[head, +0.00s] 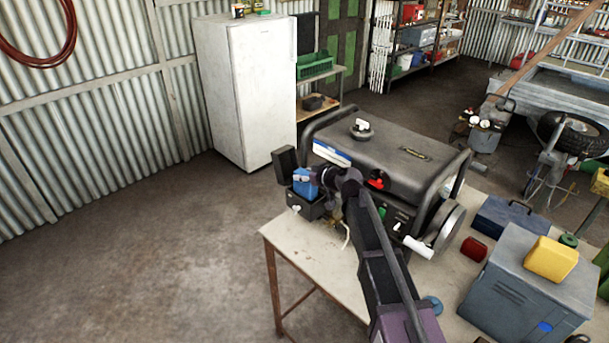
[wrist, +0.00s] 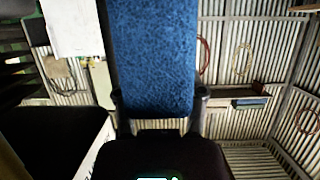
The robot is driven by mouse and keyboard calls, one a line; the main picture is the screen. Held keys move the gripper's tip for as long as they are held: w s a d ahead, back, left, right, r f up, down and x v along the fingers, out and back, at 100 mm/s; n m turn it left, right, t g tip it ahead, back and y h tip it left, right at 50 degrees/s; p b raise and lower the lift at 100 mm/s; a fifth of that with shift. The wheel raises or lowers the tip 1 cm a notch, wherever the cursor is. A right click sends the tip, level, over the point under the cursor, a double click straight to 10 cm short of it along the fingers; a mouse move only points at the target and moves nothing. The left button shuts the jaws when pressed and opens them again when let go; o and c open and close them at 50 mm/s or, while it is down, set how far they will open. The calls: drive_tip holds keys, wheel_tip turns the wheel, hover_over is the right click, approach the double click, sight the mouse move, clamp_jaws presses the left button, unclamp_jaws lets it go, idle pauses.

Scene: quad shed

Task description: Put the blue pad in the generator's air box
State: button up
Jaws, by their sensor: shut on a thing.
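The generator (head: 385,158), black with a tube frame, stands on the bench in the head view. Its air box (head: 304,211) is a small black box at its left end, with the lid (head: 285,165) standing up open. My gripper (head: 315,179) is shut on the blue pad (head: 304,184), which is just above the air box opening or partly in it; I cannot tell which. In the wrist view the pad (wrist: 152,60) stands upright between the two fingertips (wrist: 158,98). The inside of the air box is hidden by the pad and gripper.
The bench top (head: 310,254) is bare at the front left. A red can (head: 474,248), a blue toolbox (head: 505,216) and a grey case (head: 528,279) with a yellow container (head: 550,259) stand to the right. A white fridge (head: 248,90) stands behind on the floor.

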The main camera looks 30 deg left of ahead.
drive_tip(key=shift+f+b, duration=0.3)
drive_tip(key=shift+f, duration=0.2)
drive_tip(key=o, duration=0.8)
drive_tip(key=shift+o, duration=0.2)
drive_tip(key=shift+r, duration=0.15)
drive_tip(key=shift+r+p, duration=3.85)
drive_tip(key=shift+p, duration=0.15)
drive_tip(key=shift+s, duration=0.1)
